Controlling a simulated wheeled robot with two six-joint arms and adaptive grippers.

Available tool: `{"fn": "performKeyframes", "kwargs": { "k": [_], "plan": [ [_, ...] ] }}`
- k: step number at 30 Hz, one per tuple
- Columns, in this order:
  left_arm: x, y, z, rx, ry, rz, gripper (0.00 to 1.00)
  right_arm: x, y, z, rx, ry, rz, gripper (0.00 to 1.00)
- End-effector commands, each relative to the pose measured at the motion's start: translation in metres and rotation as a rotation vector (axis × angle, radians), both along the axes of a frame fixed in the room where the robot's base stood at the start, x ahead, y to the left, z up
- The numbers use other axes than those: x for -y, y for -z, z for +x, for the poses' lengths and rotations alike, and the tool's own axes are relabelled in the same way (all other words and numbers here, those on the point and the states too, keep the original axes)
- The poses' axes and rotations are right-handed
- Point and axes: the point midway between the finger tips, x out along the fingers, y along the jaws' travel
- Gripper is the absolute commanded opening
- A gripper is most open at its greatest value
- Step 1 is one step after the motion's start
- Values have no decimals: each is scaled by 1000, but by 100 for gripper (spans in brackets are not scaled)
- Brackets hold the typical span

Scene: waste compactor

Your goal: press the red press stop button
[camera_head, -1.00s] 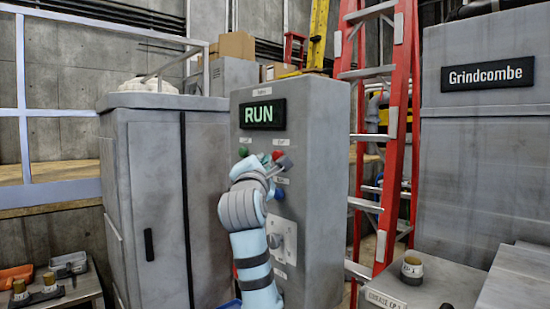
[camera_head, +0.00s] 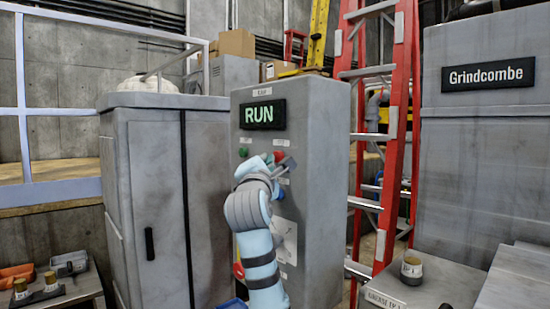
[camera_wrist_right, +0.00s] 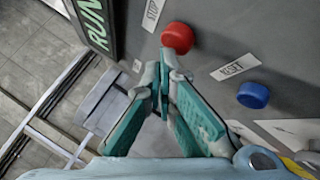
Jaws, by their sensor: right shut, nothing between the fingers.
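The red stop button (camera_head: 279,156) is on the front of the grey control cabinet (camera_head: 314,140), partly hidden by my right gripper (camera_head: 286,166). In the right wrist view the red button (camera_wrist_right: 177,38) shows whole beside a STOP label. My right gripper (camera_wrist_right: 167,58) is shut and empty, its tips just below the button in that picture. I cannot tell whether they touch it. The lit display (camera_head: 265,114) reads RUN. My left gripper is not in view.
A green button (camera_head: 243,152) is left of the red one. A blue button (camera_wrist_right: 252,95) with a RESET label is close to my right gripper. A grey locker (camera_head: 155,190) stands left of the cabinet, and a red ladder (camera_head: 399,120) stands to its right.

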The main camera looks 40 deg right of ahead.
Motion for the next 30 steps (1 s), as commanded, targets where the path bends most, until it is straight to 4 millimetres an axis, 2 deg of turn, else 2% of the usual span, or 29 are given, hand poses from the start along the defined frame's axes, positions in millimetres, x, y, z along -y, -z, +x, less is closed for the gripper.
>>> {"fn": "performKeyframes", "kwargs": {
  "k": [30],
  "plan": [
    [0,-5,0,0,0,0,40,10,0,0,0,1,-1,0]
  ]
}}
